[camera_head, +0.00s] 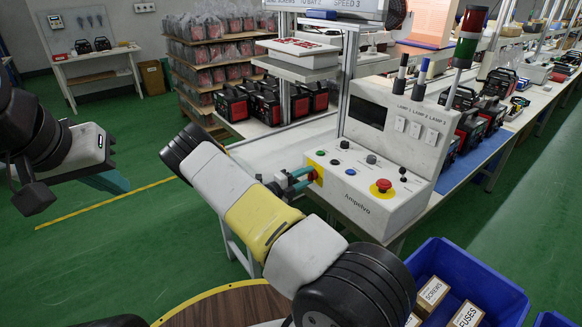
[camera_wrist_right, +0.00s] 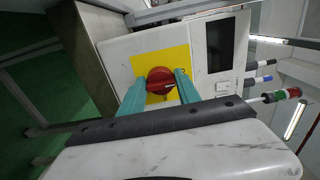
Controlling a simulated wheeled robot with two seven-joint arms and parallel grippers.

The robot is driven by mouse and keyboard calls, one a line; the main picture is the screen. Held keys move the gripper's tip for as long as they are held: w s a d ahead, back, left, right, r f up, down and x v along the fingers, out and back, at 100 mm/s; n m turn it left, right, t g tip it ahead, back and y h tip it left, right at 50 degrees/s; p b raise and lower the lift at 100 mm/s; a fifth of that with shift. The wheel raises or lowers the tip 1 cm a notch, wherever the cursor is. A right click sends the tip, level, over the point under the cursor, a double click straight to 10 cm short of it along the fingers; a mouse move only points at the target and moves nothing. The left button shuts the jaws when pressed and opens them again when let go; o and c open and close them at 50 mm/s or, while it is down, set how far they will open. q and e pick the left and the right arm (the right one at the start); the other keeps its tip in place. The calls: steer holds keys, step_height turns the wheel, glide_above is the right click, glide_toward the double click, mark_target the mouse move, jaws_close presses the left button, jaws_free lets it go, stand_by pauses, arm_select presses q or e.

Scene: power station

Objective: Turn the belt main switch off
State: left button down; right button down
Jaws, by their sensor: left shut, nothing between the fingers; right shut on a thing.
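The belt main switch is a red rotary knob (camera_wrist_right: 161,80) on a yellow square plate (camera_wrist_right: 146,62) on the side of the white control box (camera_head: 395,150). In the head view the knob (camera_head: 313,175) shows at the box's left end, partly covered by the fingers. My right gripper (camera_head: 304,179) has its teal fingers on both sides of the knob, and they also show in the right wrist view (camera_wrist_right: 159,92). It is shut on the knob. My left gripper (camera_head: 112,182) hangs at the left over the green floor, away from the box. It is shut and empty.
A blue bin (camera_head: 465,270) with small boxes stands at the lower right. A round wooden table top (camera_head: 225,307) is at the bottom. Open green floor lies left.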

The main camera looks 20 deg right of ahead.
steer(key=c, duration=0.9)
jaws_free()
steer(key=shift+a, duration=0.15)
steer(key=v, duration=0.7)
steer(key=shift+s+a, duration=0.15)
steer(key=shift+a, duration=0.15)
